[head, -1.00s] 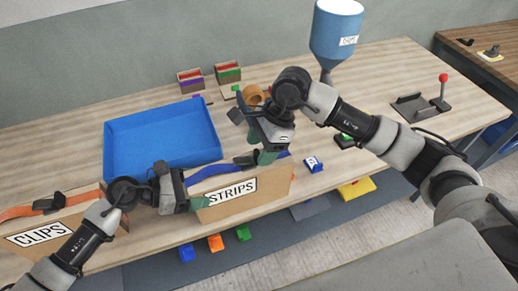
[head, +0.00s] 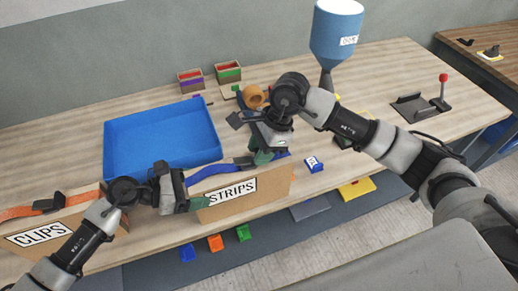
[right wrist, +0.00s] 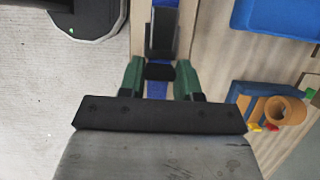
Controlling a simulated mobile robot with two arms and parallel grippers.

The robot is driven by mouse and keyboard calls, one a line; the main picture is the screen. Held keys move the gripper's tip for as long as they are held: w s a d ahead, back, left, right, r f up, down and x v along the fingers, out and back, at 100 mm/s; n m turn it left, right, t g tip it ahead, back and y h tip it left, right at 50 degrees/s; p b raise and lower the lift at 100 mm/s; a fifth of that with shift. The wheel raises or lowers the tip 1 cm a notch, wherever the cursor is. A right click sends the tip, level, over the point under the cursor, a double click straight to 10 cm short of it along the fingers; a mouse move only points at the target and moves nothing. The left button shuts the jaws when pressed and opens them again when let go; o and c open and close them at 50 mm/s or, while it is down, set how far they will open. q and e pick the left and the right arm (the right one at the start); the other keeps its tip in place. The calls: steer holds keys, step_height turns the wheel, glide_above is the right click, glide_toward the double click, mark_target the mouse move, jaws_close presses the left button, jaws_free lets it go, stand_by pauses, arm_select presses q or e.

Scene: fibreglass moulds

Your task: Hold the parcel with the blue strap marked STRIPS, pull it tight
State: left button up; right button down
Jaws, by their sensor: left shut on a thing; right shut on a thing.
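The parcel (head: 262,192) is a tan box with a white STRIPS label (head: 233,191) on its front, standing at the table's front edge. A blue strap (head: 208,171) with a black buckle (head: 245,162) runs along its top. The strap and buckle also show in the right wrist view (right wrist: 162,45). My left gripper (head: 197,204) is shut on the parcel's left end. My right gripper (head: 264,157) is low over the parcel's top, right of the buckle. In the right wrist view its green fingers (right wrist: 158,80) close on the strap; the exact contact is partly hidden.
An orange-strapped CLIPS parcel (head: 62,222) stands at left. A blue tray (head: 160,140) lies behind. A blue hopper (head: 337,35) rises at the back, with an orange tape roll (head: 254,96) nearby.

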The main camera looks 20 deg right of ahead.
steer(key=d, duration=0.4)
steer(key=shift+w+d, duration=0.15)
steer(key=shift+d, duration=0.15)
steer(key=c, duration=0.8)
jaws_free()
steer(key=shift+o, duration=0.2)
steer(key=v, duration=1.2)
arm_select(q)
steer(key=o, duration=1.3)
